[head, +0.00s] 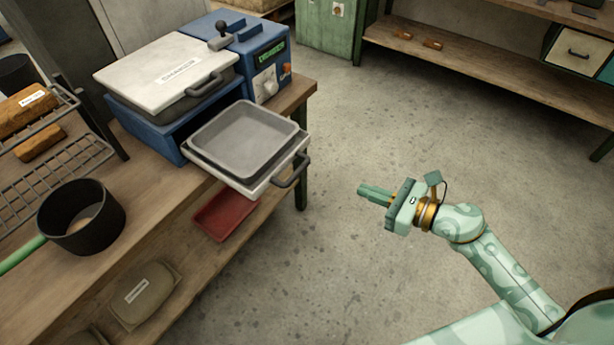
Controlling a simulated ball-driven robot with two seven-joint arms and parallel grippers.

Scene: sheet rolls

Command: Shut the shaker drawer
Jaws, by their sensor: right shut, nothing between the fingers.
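The shaker (262,54) is a blue machine with a green display and a knob, on the wooden bench at the upper left. Its drawer (262,188) is pulled out toward the right, with a dark handle (291,172) on its front. A grey metal tray (246,138) sits in the drawer. My right gripper (362,192) is shut and empty. It is over the floor to the right of the drawer handle, apart from it, with its fingers pointing left toward it. My left gripper is not in view.
A white lid (166,70) with a handle covers the shaker's left part. A black pot (82,218) and a wire rack (60,170) stand on the bench (120,235). A red tray (227,212) lies below the drawer. The floor (390,120) around my gripper is clear.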

